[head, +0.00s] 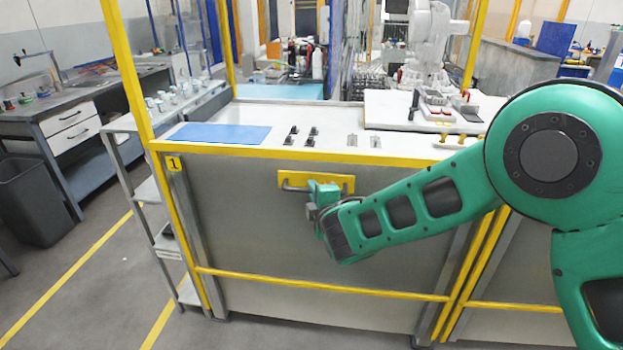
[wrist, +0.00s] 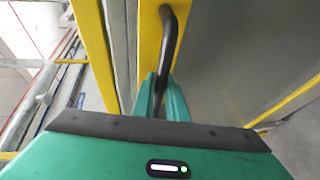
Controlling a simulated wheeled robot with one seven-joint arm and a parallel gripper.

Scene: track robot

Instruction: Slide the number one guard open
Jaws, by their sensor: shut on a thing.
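The number one guard (head: 255,235) is a large grey panel in a yellow frame, with a yellow "1" label (head: 174,163) at its upper left corner. Its dark bar handle (head: 291,187) sits on a yellow plate (head: 343,183) near the panel's top. The handle also shows in the wrist view (wrist: 171,35). My gripper (head: 312,194) is shut on the handle. In the wrist view its two green fingers (wrist: 161,88) close around the bar. Part of the handle is hidden behind my gripper. The panel stands low, with its top edge about level with the worktop.
Behind the guard is a white worktop (head: 340,118) with a blue mat (head: 220,133), small dark parts and a white robot arm (head: 430,40). A grey shelf rack (head: 150,195) stands at the left. The floor (head: 85,290) at the left is clear.

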